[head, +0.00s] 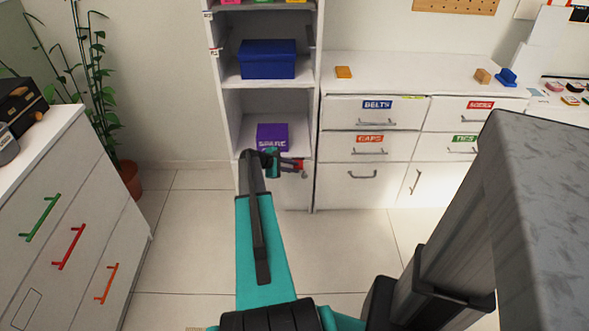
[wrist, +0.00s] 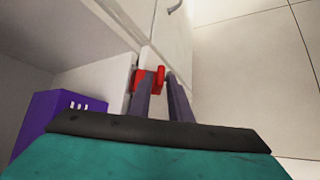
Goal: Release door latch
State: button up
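The red latch (wrist: 149,79) sits on the white edge of the cabinet in the wrist view. Its upright red tab stands between the tips of my two dark fingers. In the head view the red latch (head: 298,164) is at the right front of the shelf unit, just beyond my gripper (head: 288,164). My gripper (wrist: 160,85) is open, with a gap between the fingers. I cannot tell whether a finger touches the latch. The white lower door (head: 292,195) lies below the shelf, partly hidden by my arm, and looks closed.
A purple box (head: 272,135) marked SPARE stands on the shelf beside my gripper; it also shows in the wrist view (wrist: 60,115). A blue box (head: 267,59) is on the shelf above. White labelled drawers (head: 372,150) stand to the right. The tiled floor (head: 190,230) left of my arm is clear.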

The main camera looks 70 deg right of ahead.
jog(key=v, duration=1.2)
jog(key=shift+w+a+r, duration=0.2)
jog(key=shift+a+r, duration=0.05)
jog(key=shift+a, duration=0.05)
